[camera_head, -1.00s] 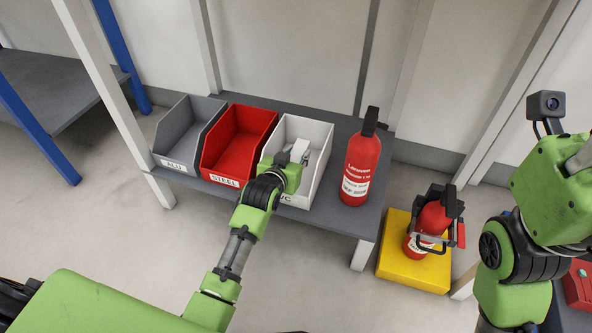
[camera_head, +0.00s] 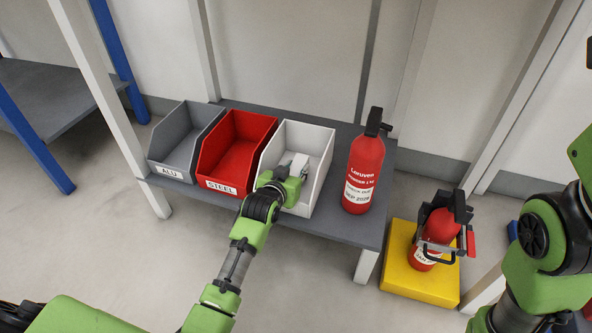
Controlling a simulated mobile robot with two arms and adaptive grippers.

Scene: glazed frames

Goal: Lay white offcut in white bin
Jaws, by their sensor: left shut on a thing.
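The white bin (camera_head: 318,143) stands on the grey shelf, right of the red bin. My left gripper (camera_head: 291,170) reaches over the white bin's front, with its fingers inside the bin's outline. It is shut on the white offcut (camera_head: 299,163), a small pale block that shows just past the fingers. My gripper and wrist hide part of the offcut and the bin's front label. Whether the offcut touches the bin floor I cannot tell. My right arm shows at the right edge, but its gripper is out of view.
A red bin marked STEEL (camera_head: 232,150) and a grey bin marked ALU (camera_head: 183,142) stand to the left. A fire extinguisher (camera_head: 362,172) stands close right of the white bin on the grey shelf (camera_head: 335,226). Another extinguisher (camera_head: 436,234) is on a yellow block (camera_head: 398,268).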

